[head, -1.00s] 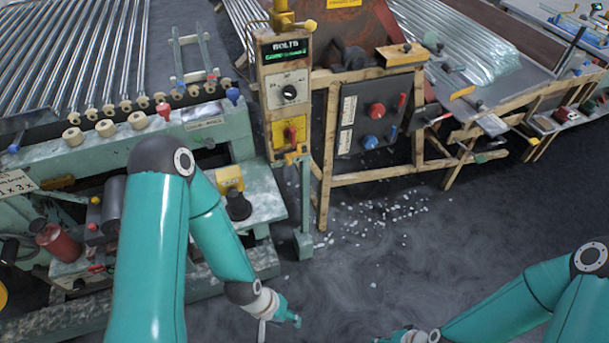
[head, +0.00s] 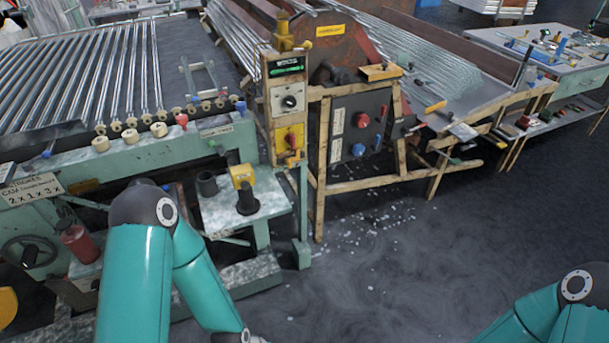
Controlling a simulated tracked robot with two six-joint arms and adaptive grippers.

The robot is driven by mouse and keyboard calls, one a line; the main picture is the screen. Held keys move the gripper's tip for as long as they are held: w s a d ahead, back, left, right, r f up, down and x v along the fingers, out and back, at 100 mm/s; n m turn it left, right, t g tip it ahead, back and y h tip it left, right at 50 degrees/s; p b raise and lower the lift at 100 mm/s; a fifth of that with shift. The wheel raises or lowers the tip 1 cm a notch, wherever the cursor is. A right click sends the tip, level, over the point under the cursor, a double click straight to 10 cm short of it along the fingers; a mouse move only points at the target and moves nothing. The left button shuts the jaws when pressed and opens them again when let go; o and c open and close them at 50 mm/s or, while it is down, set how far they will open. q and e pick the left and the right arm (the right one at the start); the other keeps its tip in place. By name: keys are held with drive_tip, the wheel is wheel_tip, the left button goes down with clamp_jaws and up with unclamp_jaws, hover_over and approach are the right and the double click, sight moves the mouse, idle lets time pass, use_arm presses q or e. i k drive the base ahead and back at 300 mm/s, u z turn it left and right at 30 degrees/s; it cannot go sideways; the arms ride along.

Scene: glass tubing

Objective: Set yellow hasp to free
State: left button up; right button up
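A yellow plate (head: 281,134) with a red handle (head: 291,139) sits low on the narrow wooden control post. A small yellow-orange piece (head: 293,160) projects just below it. I cannot tell which of these is the yellow hasp, and its setting is too small to read. My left arm comes in at the lower left, and its wrist leaves the picture at the bottom edge. My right arm shows only at the lower right corner. Both grippers are out of view, and neither arm touches the post.
The post also carries a dark knob (head: 289,102) and a lit display (head: 286,66). A green bench (head: 225,215) with a yellow block (head: 242,175) stands left of it. A wooden frame holds a dark panel (head: 345,110) to the right. The floor (head: 420,250) in front is open, with scattered white shards.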

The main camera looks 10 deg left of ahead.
sight(288, 161)
drive_tip(key=u, duration=0.15)
drive_tip(key=i, duration=0.9)
drive_tip(key=z, duration=0.05)
